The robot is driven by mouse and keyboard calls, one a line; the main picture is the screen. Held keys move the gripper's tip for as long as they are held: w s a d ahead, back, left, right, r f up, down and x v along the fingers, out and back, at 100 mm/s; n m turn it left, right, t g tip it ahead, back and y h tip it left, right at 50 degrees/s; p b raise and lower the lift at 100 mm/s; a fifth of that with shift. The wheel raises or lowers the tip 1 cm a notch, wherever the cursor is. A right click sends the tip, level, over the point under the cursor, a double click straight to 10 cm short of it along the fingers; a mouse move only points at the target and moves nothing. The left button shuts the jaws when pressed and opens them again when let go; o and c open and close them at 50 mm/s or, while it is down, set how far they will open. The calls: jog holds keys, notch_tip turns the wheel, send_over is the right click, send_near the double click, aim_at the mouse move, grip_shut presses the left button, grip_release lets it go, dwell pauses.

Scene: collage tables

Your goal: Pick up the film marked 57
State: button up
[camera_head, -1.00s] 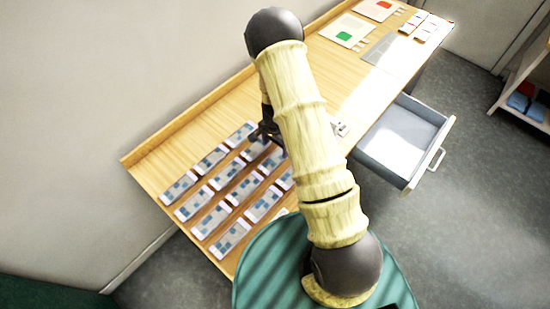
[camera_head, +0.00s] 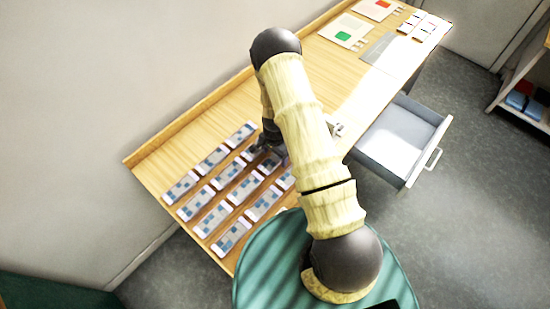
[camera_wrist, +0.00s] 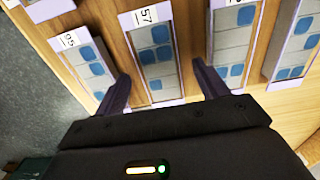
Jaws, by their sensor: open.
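The film marked 57 (camera_wrist: 153,42) is a pale strip with blue and grey squares and a white number label at its far end. In the wrist view it lies between and just ahead of the fingers of my gripper (camera_wrist: 160,80). The gripper is open and empty, with one finger on each side of the strip. I cannot tell whether the fingers touch the table. In the head view my gripper (camera_head: 270,142) is over the upper right of the film rows, partly behind my arm. The label 57 is not readable there.
Several film strips (camera_head: 228,172) lie in rows on the wooden table (camera_head: 150,162). An open drawer (camera_head: 398,140) juts out at right. Cards (camera_head: 346,31) lie at the far end.

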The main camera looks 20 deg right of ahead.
aim_at(275, 159)
jog(key=c, duration=1)
jog(key=shift+r, duration=0.15)
jog(key=shift+c, duration=0.2)
notch_tip(275, 159, up, 10)
jog(key=b, duration=0.3)
